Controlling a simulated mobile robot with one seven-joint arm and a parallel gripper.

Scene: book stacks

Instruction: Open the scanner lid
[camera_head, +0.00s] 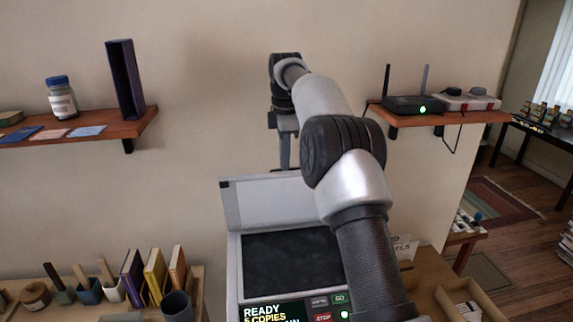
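The scanner has a dark glass bed (290,262) and a control panel (300,308) at its front, with a lit display reading "READY". Its pale lid (262,203) stands raised behind the glass, its underside facing me, and the glass is uncovered. My gripper (285,165) points down at the lid's top edge, near its middle. Its fingers appear as one narrow shape from this side, so their opening and any contact with the lid are unclear. My arm covers the right part of the lid and bed.
A left wall shelf (140,122) holds a purple upright holder (124,80) and a jar (61,98). A right shelf (440,117) carries a router (413,106). Books (154,276) and cups stand left of the scanner; an open box (465,295) sits right.

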